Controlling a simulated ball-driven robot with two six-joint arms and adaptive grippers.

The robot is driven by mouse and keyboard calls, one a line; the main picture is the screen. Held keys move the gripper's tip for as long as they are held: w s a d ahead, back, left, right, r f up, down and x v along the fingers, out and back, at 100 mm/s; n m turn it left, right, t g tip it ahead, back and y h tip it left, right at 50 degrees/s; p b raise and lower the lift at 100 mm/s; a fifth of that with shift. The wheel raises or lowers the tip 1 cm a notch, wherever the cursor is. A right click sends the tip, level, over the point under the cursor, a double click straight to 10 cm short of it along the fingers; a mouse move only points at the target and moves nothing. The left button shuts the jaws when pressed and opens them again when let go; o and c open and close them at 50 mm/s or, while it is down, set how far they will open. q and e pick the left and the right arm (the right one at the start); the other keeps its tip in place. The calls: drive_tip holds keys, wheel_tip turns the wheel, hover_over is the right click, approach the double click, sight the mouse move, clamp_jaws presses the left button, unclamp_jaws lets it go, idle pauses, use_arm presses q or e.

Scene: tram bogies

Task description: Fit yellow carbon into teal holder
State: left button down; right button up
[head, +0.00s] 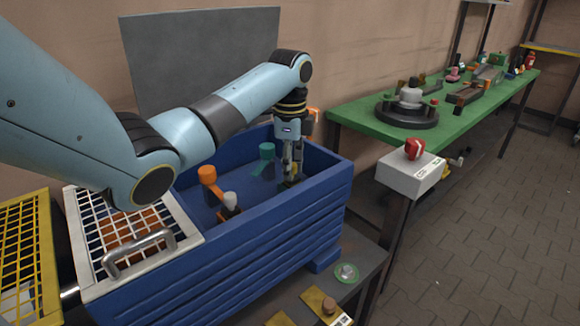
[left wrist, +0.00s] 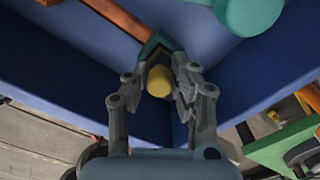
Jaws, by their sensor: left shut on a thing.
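My left gripper (head: 291,172) reaches down into the blue crate near its right end. In the left wrist view, the gripper (left wrist: 158,80) is shut on the yellow carbon (left wrist: 160,84), whose yellow round end shows between the fingertips. A dark teal angled piece (left wrist: 153,47) shows just beyond the fingertips; whether the carbon touches it is unclear. In the head view, a teal holder (head: 266,152) with a round top stands in the crate, left of the gripper. A teal round part (left wrist: 248,12) also shows at the top of the left wrist view. My right gripper is out of view.
The blue crate (head: 270,255) has high walls close around the gripper. An orange-topped post (head: 208,177) and a grey-white knob (head: 230,199) stand inside, further left. A white grid lid (head: 150,255) covers the left end. A green bench (head: 350,112) stands at right.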

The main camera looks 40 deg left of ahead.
use_arm(q)
drive_tip(key=shift+f, duration=0.15)
drive_tip(key=c, duration=1.1)
unclamp_jaws()
wheel_tip(320, 180, up, 9)
drive_tip(key=shift+f+p, duration=0.1)
drive_tip(key=shift+p, duration=0.35)
wheel_tip(320, 180, up, 4)
drive_tip(key=p, duration=0.2)
drive_tip(key=shift+f+p, duration=0.15)
drive_tip(key=shift+p, duration=0.2)
